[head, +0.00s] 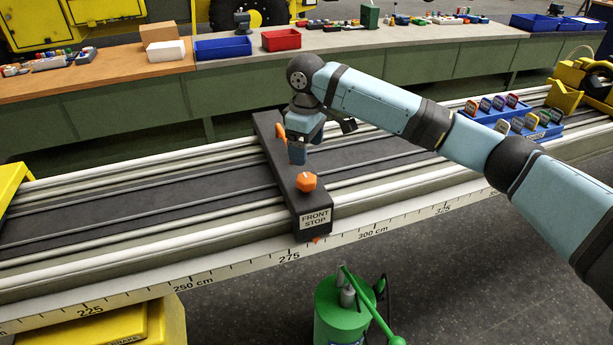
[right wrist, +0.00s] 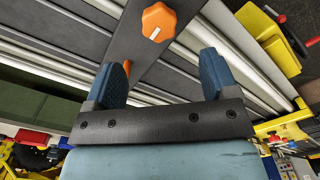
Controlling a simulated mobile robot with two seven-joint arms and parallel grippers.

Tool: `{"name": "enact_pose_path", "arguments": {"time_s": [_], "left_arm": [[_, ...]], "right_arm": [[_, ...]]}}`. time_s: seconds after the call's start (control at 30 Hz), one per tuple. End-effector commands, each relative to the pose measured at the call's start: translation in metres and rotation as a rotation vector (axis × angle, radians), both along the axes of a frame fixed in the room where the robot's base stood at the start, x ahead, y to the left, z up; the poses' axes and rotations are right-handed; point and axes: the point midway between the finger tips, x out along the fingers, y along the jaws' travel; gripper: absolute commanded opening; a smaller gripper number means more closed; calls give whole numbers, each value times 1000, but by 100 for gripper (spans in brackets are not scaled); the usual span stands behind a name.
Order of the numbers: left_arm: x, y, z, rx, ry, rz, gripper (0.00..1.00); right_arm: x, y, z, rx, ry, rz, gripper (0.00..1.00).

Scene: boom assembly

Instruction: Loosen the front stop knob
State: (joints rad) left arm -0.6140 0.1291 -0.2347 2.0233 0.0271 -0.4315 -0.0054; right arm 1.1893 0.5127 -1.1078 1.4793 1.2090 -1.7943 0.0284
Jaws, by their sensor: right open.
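The front stop (head: 285,175) is a dark bar lying across the rail bed, with a white "FRONT STOP" label on its near end. Its orange knob (head: 306,181) sits on top near the label. In the right wrist view the knob (right wrist: 158,22) is faceted with a white mark, beyond the fingertips. My right gripper (head: 298,155) is above the bar, a little behind the knob and apart from it. Its two blue fingers (right wrist: 162,75) are spread with nothing between them. An orange handle (head: 280,130) shows at the bar's far part, partly beside the gripper. My left gripper is not in view.
The rail (head: 130,205) has a centimetre scale along its near edge; the bar's pointer is past 275. Blue trays with coloured tags (head: 515,118) stand on the right. A green pump-like device (head: 342,308) is on the floor in front. A workbench (head: 400,40) runs behind.

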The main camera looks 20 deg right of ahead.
Motion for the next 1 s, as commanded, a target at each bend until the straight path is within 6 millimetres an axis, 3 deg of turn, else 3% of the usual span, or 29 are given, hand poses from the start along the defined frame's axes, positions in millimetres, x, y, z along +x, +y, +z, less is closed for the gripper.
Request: {"name": "enact_pose_path", "arguments": {"time_s": [0.2, 0.4, 0.6, 0.87, 1.0], "left_arm": [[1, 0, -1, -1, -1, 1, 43], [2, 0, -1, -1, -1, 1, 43], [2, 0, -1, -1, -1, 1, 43], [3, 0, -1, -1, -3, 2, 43], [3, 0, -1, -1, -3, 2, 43]], "right_arm": [[-1, 0, -49, -1, 1, 0, 80], [0, 0, -79, 0, 0, -1, 80], [0, 0, -92, -1, -1, 0, 80], [0, 0, -92, 0, -1, 0, 80], [0, 0, -92, 0, -1, 0, 50]]}}
